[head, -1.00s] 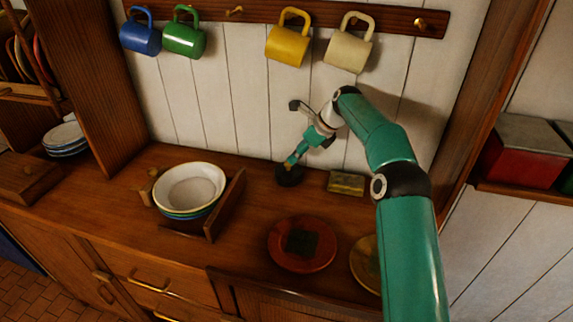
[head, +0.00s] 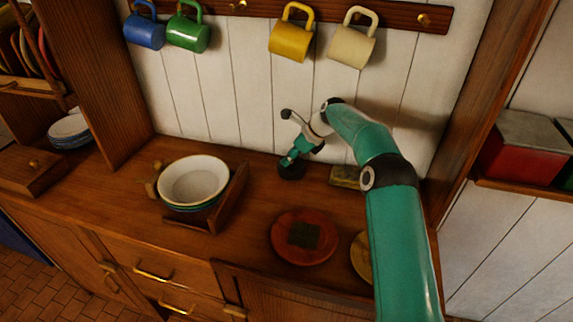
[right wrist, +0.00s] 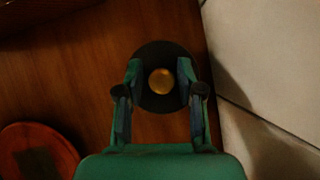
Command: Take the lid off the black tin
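The black tin (head: 291,172) stands at the back of the wooden counter, close to the white plank wall. In the right wrist view its round dark lid (right wrist: 160,103) is seen from above, with a brass knob (right wrist: 160,81) in the middle. My right gripper (head: 291,161) points down over the tin. In the right wrist view the fingers (right wrist: 160,78) are on either side of the knob, with a gap visible on each side. It is open and holds nothing. The gripper hides the lid and knob in the head view. My left gripper is not in view.
A small brass-coloured box (head: 346,177) lies right of the tin. A red plate (head: 285,254) with a dark square on it lies in front, a yellow plate (head: 361,262) beside it. Stacked bowls (head: 193,181) stand left in a wooden rack (head: 232,196). Mugs hang above, including a yellow one (head: 290,43).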

